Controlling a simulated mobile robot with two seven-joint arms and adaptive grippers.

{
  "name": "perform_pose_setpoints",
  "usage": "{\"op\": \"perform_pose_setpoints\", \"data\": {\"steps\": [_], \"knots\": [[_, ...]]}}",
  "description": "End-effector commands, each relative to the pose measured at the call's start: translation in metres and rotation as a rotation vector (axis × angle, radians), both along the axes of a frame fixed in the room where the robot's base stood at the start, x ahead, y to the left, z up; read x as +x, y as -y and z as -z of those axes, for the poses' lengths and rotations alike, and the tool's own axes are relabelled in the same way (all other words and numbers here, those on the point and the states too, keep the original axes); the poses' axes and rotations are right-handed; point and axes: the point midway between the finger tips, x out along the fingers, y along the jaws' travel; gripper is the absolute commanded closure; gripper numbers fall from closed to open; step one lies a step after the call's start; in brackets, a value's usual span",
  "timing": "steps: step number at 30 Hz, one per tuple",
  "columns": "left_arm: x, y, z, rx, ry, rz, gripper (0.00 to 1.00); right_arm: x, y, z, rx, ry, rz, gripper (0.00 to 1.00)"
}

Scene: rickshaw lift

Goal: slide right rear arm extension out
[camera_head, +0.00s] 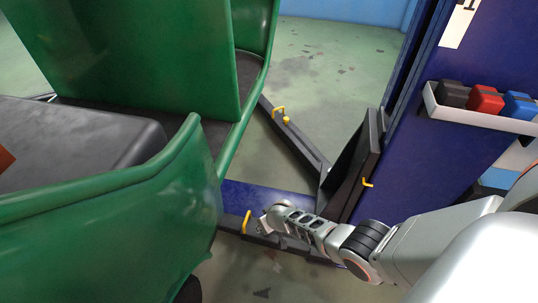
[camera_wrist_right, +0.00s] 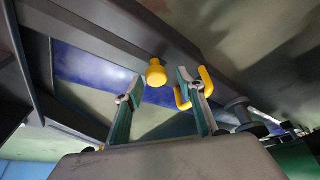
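The near lift arm (camera_head: 290,243), dark grey, runs under the green rickshaw's edge in the head view, with a yellow handle (camera_head: 246,222) near its left end. My right gripper (camera_head: 264,223) is low beside this arm, just right of the handle; its fingers are hard to make out there. In the right wrist view, my right gripper (camera_wrist_right: 158,82) is open, fingers apart. I cannot tell whether anything touches. My left gripper is not in view.
The green rickshaw (camera_head: 150,205) fills the left. A second lift arm (camera_head: 300,145) with a yellow handle (camera_head: 278,110) angles toward the blue lift post (camera_head: 410,165). A tray (camera_head: 485,119) with coloured blocks is on the post. Open floor (camera_head: 330,60) lies behind.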

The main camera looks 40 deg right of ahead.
Motion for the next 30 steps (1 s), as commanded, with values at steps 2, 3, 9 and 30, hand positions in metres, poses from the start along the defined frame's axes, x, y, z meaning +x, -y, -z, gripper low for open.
{"op": "perform_pose_setpoints", "data": {"steps": [2,3,9,30], "knots": [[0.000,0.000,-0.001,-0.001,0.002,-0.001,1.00,-0.002,0.000,-0.003,0.001,0.001,0.000,0.61],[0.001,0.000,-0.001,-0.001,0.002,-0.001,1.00,-0.002,-0.001,-0.005,0.001,0.001,0.000,0.61],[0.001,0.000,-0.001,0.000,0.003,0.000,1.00,-0.009,0.000,-0.018,-0.001,0.001,-0.001,0.61],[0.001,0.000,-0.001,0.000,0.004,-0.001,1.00,-0.038,-0.004,-0.092,0.002,0.003,-0.001,0.61]]}}
